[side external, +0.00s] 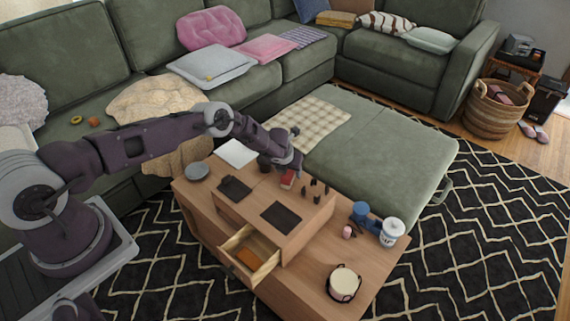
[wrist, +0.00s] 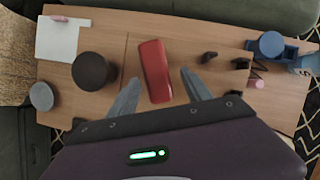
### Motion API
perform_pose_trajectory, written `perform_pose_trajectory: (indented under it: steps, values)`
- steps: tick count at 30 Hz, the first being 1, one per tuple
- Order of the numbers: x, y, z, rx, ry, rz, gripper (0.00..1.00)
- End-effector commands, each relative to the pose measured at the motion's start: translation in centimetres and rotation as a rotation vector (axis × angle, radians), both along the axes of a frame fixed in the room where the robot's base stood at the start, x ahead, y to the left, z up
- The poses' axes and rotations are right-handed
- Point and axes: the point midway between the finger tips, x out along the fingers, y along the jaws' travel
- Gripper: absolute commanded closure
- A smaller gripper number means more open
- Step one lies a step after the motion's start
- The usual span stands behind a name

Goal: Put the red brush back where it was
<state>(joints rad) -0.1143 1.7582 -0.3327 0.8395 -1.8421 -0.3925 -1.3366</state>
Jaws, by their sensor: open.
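The red brush (wrist: 154,70) lies on the wooden table top in the wrist view, its long side running away from my gripper. It also shows in the side external view (side external: 288,180) as a small red block just under the end of my arm. My gripper (wrist: 160,77) is open, with one grey finger on each side of the brush's near part. A gap shows between each finger and the brush, and nothing is held. I cannot tell how high the fingertips are above the table. In the side external view my wrist partly hides the brush.
A dark round pot (wrist: 93,70) stands left of the brush. Small dark pieces (side external: 316,188) stand to its right. The table's drawer (side external: 259,269) is open with an orange-brown thing inside. A white-lidded jar (side external: 392,233) and a round cream container (side external: 344,283) stand toward the right.

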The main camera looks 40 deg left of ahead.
Motion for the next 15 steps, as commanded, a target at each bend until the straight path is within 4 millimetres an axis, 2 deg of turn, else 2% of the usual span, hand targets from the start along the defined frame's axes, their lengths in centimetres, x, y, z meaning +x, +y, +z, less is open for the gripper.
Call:
perform_pose_trajectory:
  steps: [5, 9, 15]
  values:
    - [-1.1, 0.1, 2.1, 0.003, 0.009, 0.004, 0.43]
    - [-2.1, -0.4, 4.9, 0.008, 0.010, -0.002, 0.43]
    - [-3.2, -0.7, 7.7, -0.002, 0.007, 0.010, 0.43]
